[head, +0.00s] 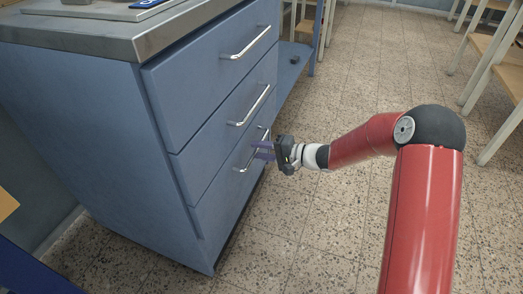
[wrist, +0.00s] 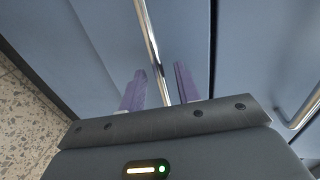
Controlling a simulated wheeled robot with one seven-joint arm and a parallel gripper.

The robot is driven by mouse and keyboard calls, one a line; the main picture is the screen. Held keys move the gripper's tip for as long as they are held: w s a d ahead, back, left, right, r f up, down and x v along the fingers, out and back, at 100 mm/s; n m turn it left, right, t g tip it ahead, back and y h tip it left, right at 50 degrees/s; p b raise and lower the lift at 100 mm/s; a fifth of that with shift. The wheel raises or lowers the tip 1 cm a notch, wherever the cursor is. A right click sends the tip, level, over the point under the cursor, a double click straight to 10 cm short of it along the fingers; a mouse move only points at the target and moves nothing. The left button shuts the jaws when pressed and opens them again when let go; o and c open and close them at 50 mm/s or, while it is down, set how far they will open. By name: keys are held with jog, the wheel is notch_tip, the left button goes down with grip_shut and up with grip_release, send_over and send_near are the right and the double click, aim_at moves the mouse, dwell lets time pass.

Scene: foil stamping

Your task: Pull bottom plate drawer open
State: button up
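The blue cabinet has three stacked drawers, all of which look closed. The bottom drawer (head: 215,203) has a slim silver bar handle (head: 240,169), partly hidden by my gripper (head: 262,150). The handle also shows in the wrist view (wrist: 151,40), running down between the two purple fingers of my gripper (wrist: 160,72). The fingers are apart, one on each side of the bar, with a gap to it visible on both sides. The bar's lower end is hidden behind the gripper body.
The middle drawer (head: 215,130) and top drawer (head: 200,80) have similar handles just above. A grey worktop (head: 100,38) caps the cabinet. The speckled tile floor (head: 310,235) in front is clear. Wooden-topped tables with pale legs (head: 490,75) stand at the right.

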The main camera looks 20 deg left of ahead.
grip_shut()
jog(key=shift+d, duration=0.1)
dwell(0.3)
jog(key=f+b+v, duration=0.2)
jog(key=v, duration=1.2)
jog(key=d+f+b+v, duration=0.1)
jog(key=f+b+v, duration=0.2)
jog(key=v, duration=1)
jog(key=shift+d+f, duration=0.3)
jog(key=shift+d, duration=0.2)
grip_release()
